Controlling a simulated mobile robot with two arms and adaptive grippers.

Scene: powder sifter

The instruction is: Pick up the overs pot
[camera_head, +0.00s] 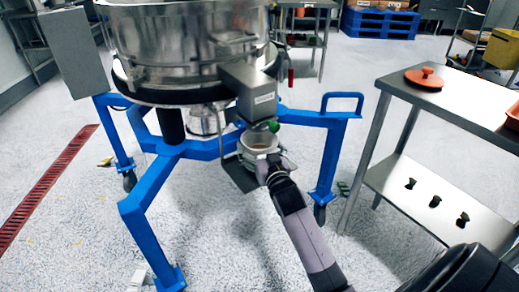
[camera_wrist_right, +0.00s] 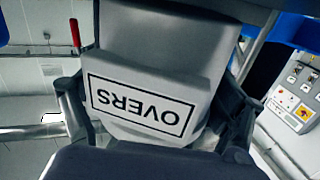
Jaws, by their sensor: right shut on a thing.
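The overs pot (camera_head: 258,142) is a small, pale metal, round pot with an open top. It sits just below the grey chute (camera_head: 250,88) on the right side of the sifter. My right gripper (camera_head: 268,166) is shut on the pot's near side. In the right wrist view, a flat grey face with an upside-down "OVERS" label (camera_wrist_right: 140,106) shows between the two dark fingers, apparently the chute beyond. I cannot make out the pot there. A dark plate (camera_head: 238,178) hangs below and left of the pot. My left gripper is out of view.
The steel sifter drum (camera_head: 180,45) stands on a blue frame (camera_head: 140,205) whose legs flank the pot. A steel table (camera_head: 455,105) at right bears a red lid (camera_head: 425,77); small black pieces (camera_head: 434,201) lie on its lower shelf. The floor in front is mostly clear.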

